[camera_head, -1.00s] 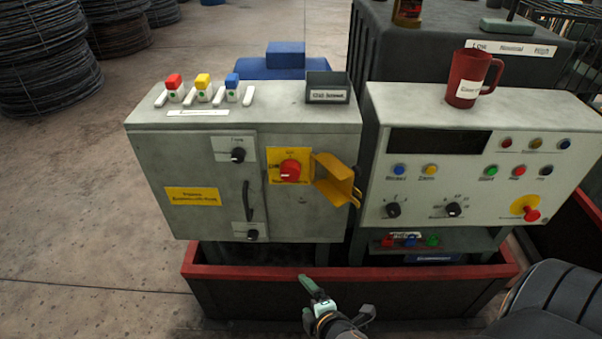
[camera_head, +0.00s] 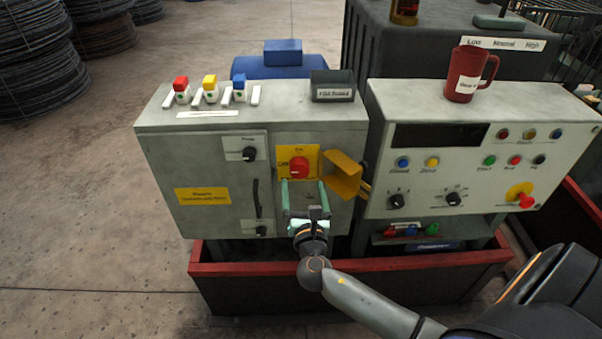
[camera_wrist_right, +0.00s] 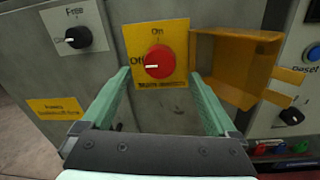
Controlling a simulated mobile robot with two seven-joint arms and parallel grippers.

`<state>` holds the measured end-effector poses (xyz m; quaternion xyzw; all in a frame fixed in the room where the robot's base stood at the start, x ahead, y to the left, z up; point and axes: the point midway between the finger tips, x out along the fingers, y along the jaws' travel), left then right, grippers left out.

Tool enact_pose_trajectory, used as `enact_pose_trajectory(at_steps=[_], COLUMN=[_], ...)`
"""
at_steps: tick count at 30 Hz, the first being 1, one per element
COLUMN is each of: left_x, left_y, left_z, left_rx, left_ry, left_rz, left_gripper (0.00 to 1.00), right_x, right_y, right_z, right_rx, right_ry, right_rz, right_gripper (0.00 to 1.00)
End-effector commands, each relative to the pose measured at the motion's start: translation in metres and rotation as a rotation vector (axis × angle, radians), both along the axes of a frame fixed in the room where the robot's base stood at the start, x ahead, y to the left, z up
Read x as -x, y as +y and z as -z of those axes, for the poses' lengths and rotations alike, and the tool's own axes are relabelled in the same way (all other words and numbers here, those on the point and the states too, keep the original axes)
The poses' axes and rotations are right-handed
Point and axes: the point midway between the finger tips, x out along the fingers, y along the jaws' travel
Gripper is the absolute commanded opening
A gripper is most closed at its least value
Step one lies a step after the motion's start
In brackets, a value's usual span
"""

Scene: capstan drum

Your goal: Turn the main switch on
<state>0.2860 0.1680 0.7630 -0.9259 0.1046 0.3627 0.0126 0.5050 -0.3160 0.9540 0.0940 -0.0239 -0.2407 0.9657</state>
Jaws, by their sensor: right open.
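The main switch is a red rotary knob (camera_head: 299,167) on a yellow plate (camera_head: 284,153) on the left grey cabinet. In the right wrist view the knob (camera_wrist_right: 159,61) has its white mark pointing left to "Off", with "On" at the top. A yellow hinged cover (camera_head: 343,174) stands swung open to the right of the plate; it also shows in the wrist view (camera_wrist_right: 232,68). My right gripper (camera_head: 303,183) is open and empty, its green fingers pointing at the cabinet just below the knob, one to each side. Contact with the knob is not visible. My left gripper is out of view.
The grey cabinet (camera_head: 222,217) also has a "Free" selector (camera_head: 249,154), a dark handle (camera_head: 257,198) and blocks on top. A panel (camera_head: 455,176) with buttons and a red mug (camera_head: 468,75) stands to the right. A red-rimmed trough (camera_head: 350,268) runs in front.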

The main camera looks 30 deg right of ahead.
Motion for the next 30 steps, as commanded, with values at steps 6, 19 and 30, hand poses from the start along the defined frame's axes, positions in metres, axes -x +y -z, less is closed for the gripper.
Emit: enact_pose_trajectory(at_steps=[6, 19, 30], left_x=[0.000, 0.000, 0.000], left_y=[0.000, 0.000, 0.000], left_z=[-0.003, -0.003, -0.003], left_rx=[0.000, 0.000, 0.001], left_ry=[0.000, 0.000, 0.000], left_rz=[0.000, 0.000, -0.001], left_gripper=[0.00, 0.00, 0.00], right_x=[-0.033, -0.045, -0.045], right_y=[-0.017, -0.024, -0.024], right_z=[0.000, 0.001, 0.001], right_rx=[-0.001, -0.003, -0.003], right_ry=[0.000, 0.001, 0.001], right_rz=[0.001, 0.000, 0.000], right_gripper=[0.94, 0.94, 0.58])
